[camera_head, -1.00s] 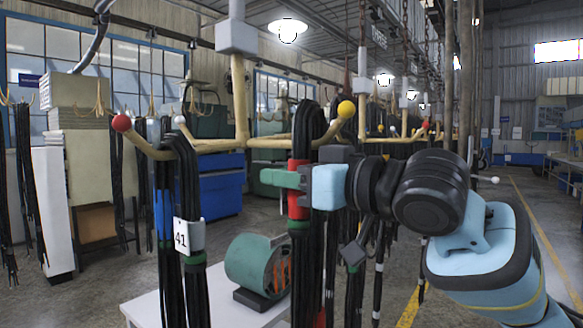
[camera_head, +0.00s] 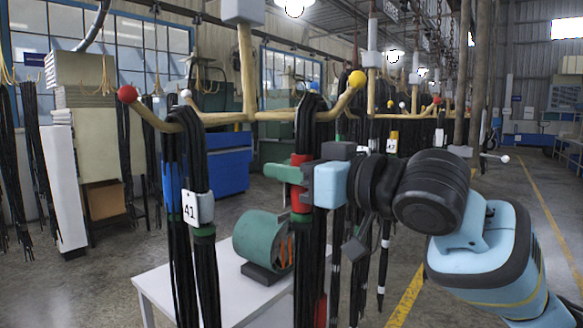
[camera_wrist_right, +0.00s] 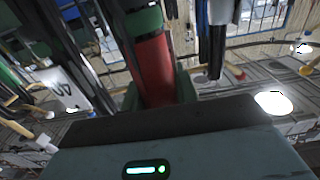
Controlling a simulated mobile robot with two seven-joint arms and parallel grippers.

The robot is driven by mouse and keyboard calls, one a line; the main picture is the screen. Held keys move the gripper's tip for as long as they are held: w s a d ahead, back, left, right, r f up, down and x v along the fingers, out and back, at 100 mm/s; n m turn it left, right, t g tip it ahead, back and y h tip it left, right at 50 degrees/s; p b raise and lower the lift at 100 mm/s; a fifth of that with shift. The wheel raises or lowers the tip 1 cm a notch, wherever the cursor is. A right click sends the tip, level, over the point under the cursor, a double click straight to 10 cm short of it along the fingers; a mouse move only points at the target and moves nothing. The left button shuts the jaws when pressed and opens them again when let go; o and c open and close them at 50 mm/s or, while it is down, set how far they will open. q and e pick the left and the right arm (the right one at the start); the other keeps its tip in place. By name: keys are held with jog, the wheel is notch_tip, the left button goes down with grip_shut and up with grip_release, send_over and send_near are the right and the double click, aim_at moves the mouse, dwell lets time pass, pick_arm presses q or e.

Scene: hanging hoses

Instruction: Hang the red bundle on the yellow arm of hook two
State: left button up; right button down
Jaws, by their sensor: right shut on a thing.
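The red bundle is black hoses with a red band (camera_head: 300,184), its top loop (camera_head: 312,103) at the yellow-tipped arm (camera_head: 335,107) of the nearest hook. The loop appears to straddle that arm just inboard of the yellow ball (camera_head: 357,78); I cannot tell whether it bears on it. My right gripper (camera_head: 291,182) is shut on the bundle at the red band, coming from the right. In the right wrist view the red band (camera_wrist_right: 153,70) stands between the fingers. The hook's number is not readable. My left gripper is not in view.
A blue-banded bundle (camera_head: 173,190) with a tag marked 41 (camera_head: 190,210) hangs on the same hook's left side, near the red ball (camera_head: 127,94). More hooks and hanging bundles stand behind, beyond my gripper.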

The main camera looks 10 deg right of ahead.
jog(key=shift+s+r, duration=0.1)
jog(key=shift+r, duration=0.15)
jog(key=c, duration=1)
grip_release()
jog(key=shift+f, duration=0.1)
jog(key=v, duration=0.7)
jog(key=shift+s+d, duration=0.25)
jog(key=shift+s, duration=0.05)
jog(key=shift+f, duration=0.1)
